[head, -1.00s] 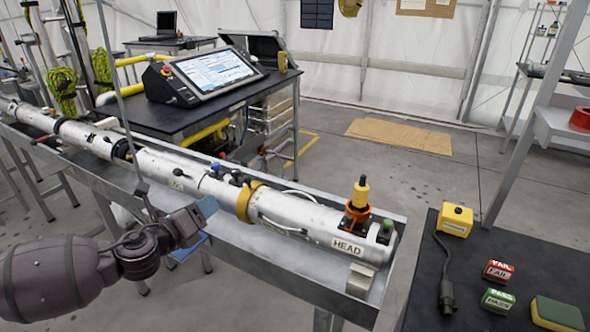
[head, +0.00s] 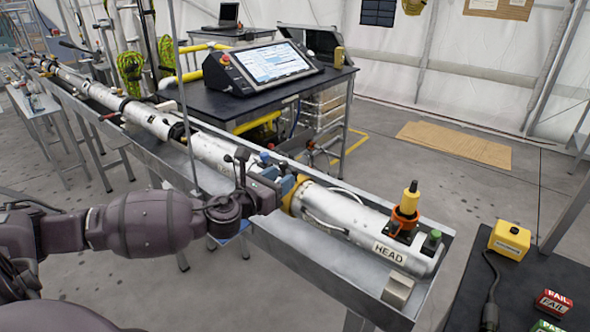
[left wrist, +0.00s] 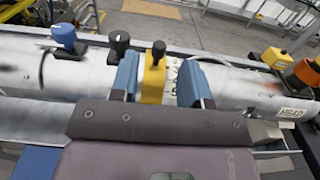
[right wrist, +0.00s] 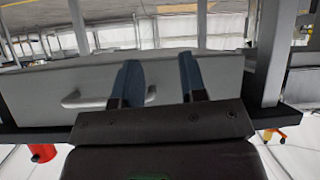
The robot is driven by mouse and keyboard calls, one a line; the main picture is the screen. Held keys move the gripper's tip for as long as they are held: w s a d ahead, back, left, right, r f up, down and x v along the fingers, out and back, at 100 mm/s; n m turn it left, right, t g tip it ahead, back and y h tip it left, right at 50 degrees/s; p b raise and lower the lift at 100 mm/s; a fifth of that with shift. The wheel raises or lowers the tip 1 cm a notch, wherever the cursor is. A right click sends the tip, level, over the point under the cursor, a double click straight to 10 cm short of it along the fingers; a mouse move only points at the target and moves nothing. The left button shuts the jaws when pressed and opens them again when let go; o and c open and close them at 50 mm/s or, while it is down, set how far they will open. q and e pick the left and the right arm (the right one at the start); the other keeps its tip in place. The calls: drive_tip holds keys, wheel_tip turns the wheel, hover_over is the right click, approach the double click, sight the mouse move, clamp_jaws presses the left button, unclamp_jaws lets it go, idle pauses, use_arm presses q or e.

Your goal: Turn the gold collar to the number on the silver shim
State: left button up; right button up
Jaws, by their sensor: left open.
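The gold collar (head: 291,196) circles the long silver cylinder (head: 344,217) left of its HEAD label. In the left wrist view the collar (left wrist: 153,82) has a dark-knobbed lever on top. Dark marks, too blurred to read, stand on the cylinder just right of it. My left gripper (head: 284,183) is open at the collar. Its blue fingers (left wrist: 160,76) stand on either side of it, apart from it as far as I can tell. My right gripper (right wrist: 160,80) is open and empty, facing a grey panel with a handle. I cannot make out the silver shim.
Blue (left wrist: 67,42) and black (left wrist: 119,46) knobs stand on the cylinder left of the collar. An orange-based yellow plug (head: 406,212) stands near the HEAD end. The metal trough (head: 300,257) runs beneath the cylinder. A dark table (head: 525,278) is at the right.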

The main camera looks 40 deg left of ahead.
sight(293, 170)
use_arm(q)
drive_tip(key=shift+w+d, duration=0.15)
drive_tip(key=shift+w, duration=1.3)
drive_tip(key=shift+w+d, duration=0.1)
drive_tip(key=shift+w, duration=1.3)
clamp_jaws()
